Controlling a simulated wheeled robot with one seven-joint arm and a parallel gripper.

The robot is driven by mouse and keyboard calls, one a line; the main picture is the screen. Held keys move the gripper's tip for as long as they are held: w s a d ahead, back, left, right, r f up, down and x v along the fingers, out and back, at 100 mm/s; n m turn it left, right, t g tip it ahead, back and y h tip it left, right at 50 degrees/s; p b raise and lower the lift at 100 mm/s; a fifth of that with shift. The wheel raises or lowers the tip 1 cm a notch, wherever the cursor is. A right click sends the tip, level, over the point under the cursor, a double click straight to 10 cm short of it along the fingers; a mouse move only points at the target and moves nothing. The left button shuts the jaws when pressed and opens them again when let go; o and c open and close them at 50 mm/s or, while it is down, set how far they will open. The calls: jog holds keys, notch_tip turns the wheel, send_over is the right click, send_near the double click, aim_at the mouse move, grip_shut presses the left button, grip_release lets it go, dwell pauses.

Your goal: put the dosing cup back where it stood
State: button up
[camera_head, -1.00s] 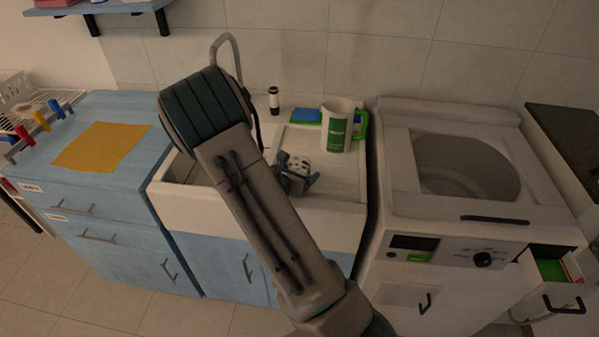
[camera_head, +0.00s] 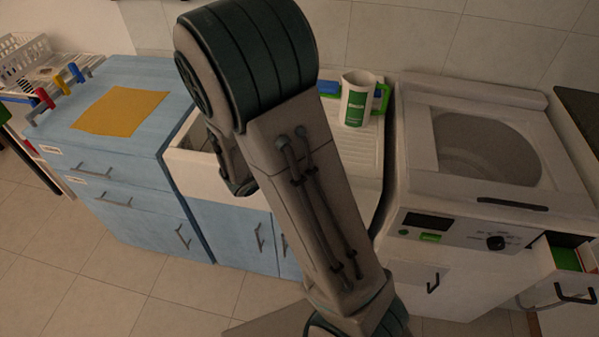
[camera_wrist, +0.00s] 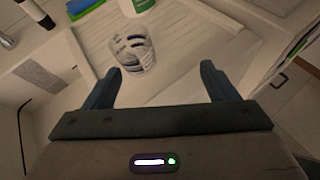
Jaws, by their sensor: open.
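The dosing cup, which I take to be the small white cup with dark markings (camera_wrist: 133,50), stands on the pale ribbed drainboard in the wrist view. My gripper (camera_wrist: 162,72) is open and empty. The cup is beyond the fingertips and apart from them, nearer the left finger than the right. In the head view my raised arm hides the cup, and the fingers cannot be made out there.
A white and green jug (camera_head: 357,103) stands at the back of the sink's drainboard (camera_head: 366,152). The washing machine (camera_head: 470,207) is to the right, with an open drawer (camera_head: 570,275). A blue cabinet with a yellow cloth (camera_head: 120,112) is on the left.

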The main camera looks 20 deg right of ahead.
jog(key=s+r+m+g+y, duration=0.5)
jog(key=s+m, duration=0.7)
jog(key=m, duration=0.1)
jog(key=s+a+r+m+t+y, duration=0.2)
jog(key=s+a+r+m+y, duration=0.3)
jog(key=a+m, duration=0.3)
jog(key=shift+r+m+y, duration=0.4)
jog(key=shift+r+y, duration=0.3)
jog(key=shift+y, duration=0.1)
jog(key=shift+c, duration=0.3)
